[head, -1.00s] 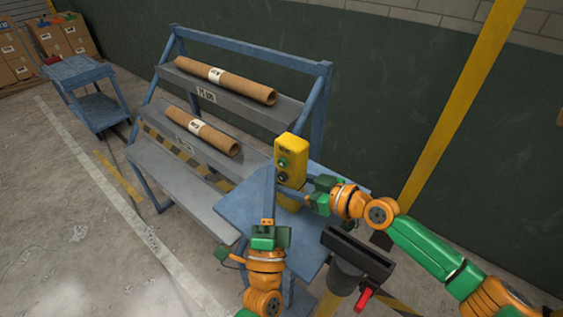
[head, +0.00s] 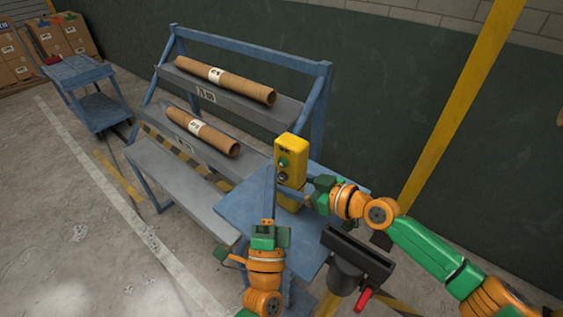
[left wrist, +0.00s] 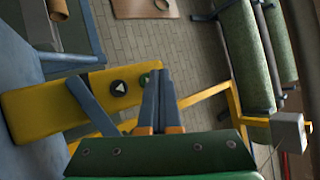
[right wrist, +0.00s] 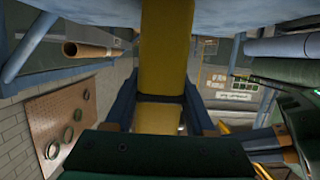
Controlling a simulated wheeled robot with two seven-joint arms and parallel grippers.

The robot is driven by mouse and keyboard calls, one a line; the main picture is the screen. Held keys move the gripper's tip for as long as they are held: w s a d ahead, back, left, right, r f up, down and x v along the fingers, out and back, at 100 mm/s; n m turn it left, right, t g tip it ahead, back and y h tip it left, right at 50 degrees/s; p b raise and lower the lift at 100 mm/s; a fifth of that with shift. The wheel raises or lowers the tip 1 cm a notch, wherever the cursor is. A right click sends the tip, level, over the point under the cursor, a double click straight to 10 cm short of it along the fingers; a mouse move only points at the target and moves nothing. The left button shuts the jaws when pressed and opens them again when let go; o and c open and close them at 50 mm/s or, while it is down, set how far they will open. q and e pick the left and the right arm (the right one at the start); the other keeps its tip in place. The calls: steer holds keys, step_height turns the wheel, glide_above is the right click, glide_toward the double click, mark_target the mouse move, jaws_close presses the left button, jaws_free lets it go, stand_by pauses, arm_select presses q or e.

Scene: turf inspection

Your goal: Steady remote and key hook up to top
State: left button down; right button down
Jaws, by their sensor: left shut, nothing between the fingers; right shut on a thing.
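A yellow remote (head: 291,149) with round buttons stands upright on the blue table. In the left wrist view the remote (left wrist: 40,112) shows a dark button with a white triangle (left wrist: 119,88) and a green button (left wrist: 144,79) beside it. My right gripper (head: 290,193) is shut around the remote's lower body; the right wrist view shows the yellow body (right wrist: 164,55) between its fingers. My left gripper (head: 270,170) is shut and empty, its fingertips close in front of the remote. In the left wrist view the fingers partly cover the green button; I cannot tell whether they touch it.
The blue table (head: 238,212) is otherwise mostly clear. A grey-shelved rack (head: 240,109) with brown rolls (head: 225,80) stands behind to the left. A black vise-like fixture with a red handle (head: 363,300) stands at the front right. A blue cart (head: 78,69) is farther left.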

stand_by(0.6)
arm_select(q)
steer(key=shift+w+d, duration=0.25)
steer(key=shift+w, duration=0.1)
steer(key=shift+w+d+r, duration=0.15)
steer(key=shift+w+d, duration=0.2)
steer(key=shift+w, duration=0.2)
stand_by(1.8)
steer(key=shift+d, duration=0.15)
stand_by(2.1)
steer(key=shift+s, duration=0.1)
stand_by(1.9)
steer(key=shift+s+a, duration=0.45)
steer(key=shift+s, duration=0.4)
